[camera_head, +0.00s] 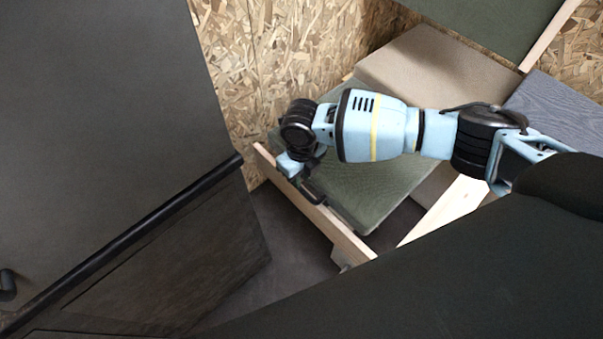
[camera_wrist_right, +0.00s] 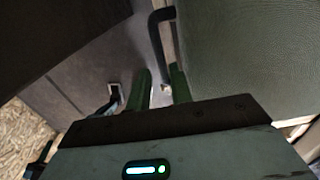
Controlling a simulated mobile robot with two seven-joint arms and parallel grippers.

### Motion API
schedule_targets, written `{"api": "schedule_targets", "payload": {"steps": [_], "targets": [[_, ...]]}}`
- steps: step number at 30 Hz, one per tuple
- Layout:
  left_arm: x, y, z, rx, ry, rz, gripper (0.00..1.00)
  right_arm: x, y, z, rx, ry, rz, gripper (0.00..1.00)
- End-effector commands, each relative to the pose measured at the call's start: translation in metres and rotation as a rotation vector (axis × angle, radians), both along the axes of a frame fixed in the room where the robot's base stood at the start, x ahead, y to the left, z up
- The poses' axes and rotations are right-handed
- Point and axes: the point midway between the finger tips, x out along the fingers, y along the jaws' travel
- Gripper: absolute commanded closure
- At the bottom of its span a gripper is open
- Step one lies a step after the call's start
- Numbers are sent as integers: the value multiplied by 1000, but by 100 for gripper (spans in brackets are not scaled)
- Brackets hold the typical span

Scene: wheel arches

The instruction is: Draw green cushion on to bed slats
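The green cushion (camera_head: 375,190) lies flat behind a pale wooden rail (camera_head: 345,238), partly hidden under my right arm. It also fills the right of the right wrist view (camera_wrist_right: 250,50). A black handle (camera_wrist_right: 157,45) is on the rail side, beside the cushion's edge. My right gripper (camera_head: 308,188) is at the rail by the handle. In the wrist view its two green fingers (camera_wrist_right: 162,88) stand apart, with the handle's near end seen between them; contact cannot be told. A pale wooden board (camera_head: 450,207), possibly a slat, shows right of the cushion. My left gripper is not in view.
A dark cabinet (camera_head: 150,255) with a black edge bar stands close on the left. Grey floor (camera_head: 290,245) shows between it and the rail. A beige cushion (camera_head: 435,65) lies behind the green one, against a chipboard wall (camera_head: 285,45). A blue-grey surface (camera_head: 565,115) is at right.

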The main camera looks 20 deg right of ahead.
Motion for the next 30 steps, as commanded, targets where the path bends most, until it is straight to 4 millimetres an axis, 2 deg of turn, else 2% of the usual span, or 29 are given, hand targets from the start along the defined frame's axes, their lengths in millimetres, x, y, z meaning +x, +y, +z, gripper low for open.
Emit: {"api": "schedule_targets", "payload": {"steps": [11, 24, 30], "targets": [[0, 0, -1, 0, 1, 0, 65, 0, 0, -6, 1, 1, -2, 78], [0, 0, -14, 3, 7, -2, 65, -1, 0, -64, 0, 2, -4, 78], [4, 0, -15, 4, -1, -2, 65, 0, 0, -77, 2, 1, -3, 78]]}}
